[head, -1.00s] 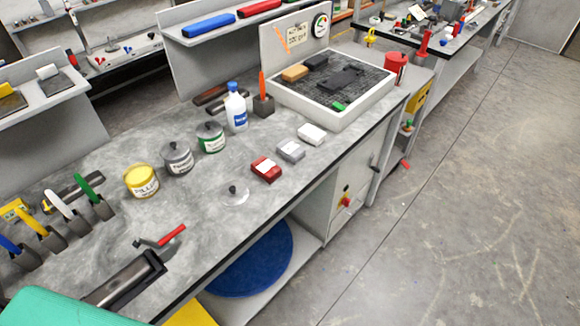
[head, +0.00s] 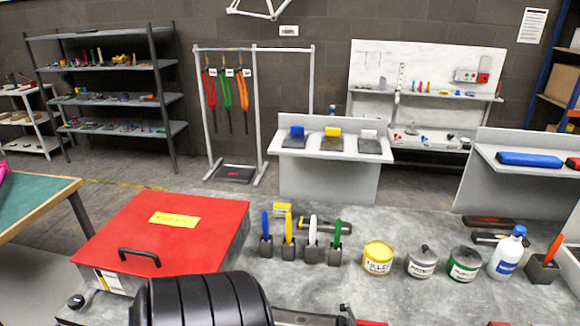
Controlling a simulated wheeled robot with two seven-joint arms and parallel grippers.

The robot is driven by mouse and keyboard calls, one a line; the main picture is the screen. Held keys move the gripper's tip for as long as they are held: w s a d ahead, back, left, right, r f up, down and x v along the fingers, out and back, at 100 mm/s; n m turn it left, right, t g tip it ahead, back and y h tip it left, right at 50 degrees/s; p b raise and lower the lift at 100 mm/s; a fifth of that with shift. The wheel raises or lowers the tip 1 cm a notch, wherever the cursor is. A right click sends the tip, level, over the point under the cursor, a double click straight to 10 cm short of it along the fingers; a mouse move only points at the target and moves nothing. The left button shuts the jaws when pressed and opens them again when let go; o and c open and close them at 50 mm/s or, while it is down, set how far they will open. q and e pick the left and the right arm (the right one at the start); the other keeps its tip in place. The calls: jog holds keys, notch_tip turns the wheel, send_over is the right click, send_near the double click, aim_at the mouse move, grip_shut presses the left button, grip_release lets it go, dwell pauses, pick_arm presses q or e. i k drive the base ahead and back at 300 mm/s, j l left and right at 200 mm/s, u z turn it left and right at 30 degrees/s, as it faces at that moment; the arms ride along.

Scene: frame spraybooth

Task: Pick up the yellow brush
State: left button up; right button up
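The yellow brush (head: 288,228) stands upright with its handle up in a small dark holder on the grey bench. It is second from the left in a row of similar holders, between a blue brush (head: 265,224) and a white brush (head: 312,230). A green brush (head: 337,232) stands at the right end of the row. A black ribbed part, apparently my arm, fills the bottom edge in front of the holders and does not touch the yellow brush. I make out no fingertips of either gripper.
A red box (head: 215,250) with a black handle is left of the holders. Yellow (head: 378,257), grey (head: 422,262) and green-labelled (head: 464,264) tins and a white bottle (head: 507,253) stand to the right. Shelves line the back wall.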

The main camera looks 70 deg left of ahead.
aim_at(289, 224)
jog(key=u, duration=2.1)
